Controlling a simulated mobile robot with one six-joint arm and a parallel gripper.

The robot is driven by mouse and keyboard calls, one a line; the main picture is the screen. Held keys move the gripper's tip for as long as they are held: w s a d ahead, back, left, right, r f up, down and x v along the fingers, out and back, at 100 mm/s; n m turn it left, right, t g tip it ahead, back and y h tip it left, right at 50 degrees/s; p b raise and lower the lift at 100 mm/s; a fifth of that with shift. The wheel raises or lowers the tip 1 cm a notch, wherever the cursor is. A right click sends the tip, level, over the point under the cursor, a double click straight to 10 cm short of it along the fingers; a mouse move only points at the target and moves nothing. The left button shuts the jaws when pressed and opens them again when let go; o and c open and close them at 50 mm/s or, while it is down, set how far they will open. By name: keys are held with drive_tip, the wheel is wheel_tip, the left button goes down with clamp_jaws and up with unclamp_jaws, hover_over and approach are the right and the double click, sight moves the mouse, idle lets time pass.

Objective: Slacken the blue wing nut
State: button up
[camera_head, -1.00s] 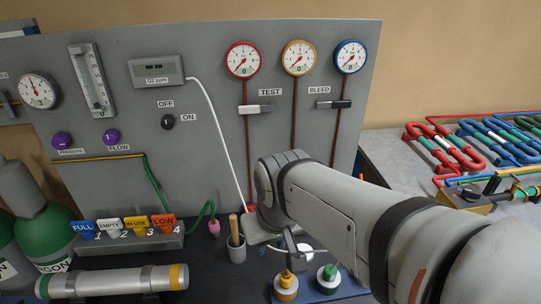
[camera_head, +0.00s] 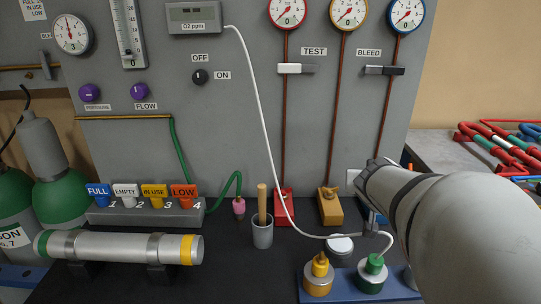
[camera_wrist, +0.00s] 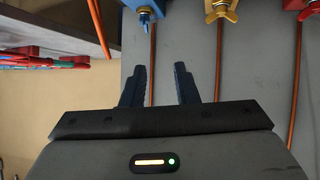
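The blue wing nut (camera_wrist: 145,18) shows in the wrist view at the top, on a blue block (camera_wrist: 132,8) at the end of a copper pipe. My gripper (camera_wrist: 159,66) is open and empty, its two dark fingers pointing toward the blue wing nut. The nut lies ahead of the fingertips, slightly left of the middle of the gap, and apart from them.
A yellow block (camera_head: 331,210) with a brass wing nut (camera_head: 328,192) and a red block (camera_head: 284,208) stand left of my arm. A white hose (camera_head: 262,130) hangs to a blue tray (camera_head: 345,288) with yellow and green fittings. A cup (camera_head: 262,233) stands nearby.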

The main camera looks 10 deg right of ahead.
drive_tip(key=w+d+f+b, duration=0.2)
drive_tip(key=f+b, duration=0.1)
drive_tip(key=w+d+f+t+b, duration=0.1)
drive_tip(key=w+d+f+b, duration=0.1)
drive_tip(key=d+f+b, duration=0.1)
drive_tip(key=w+d+f+t+b, duration=0.1)
drive_tip(key=w+d+f+b, duration=0.1)
drive_tip(key=w+d+b, duration=0.1)
drive_tip(key=shift+w+d+f+y+b, duration=0.1)
drive_tip(key=shift+d+f+y+b, duration=0.25)
drive_tip(key=shift+b, duration=0.2)
drive_tip(key=shift+w, duration=0.3)
drive_tip(key=shift+c, duration=0.4)
clamp_jaws()
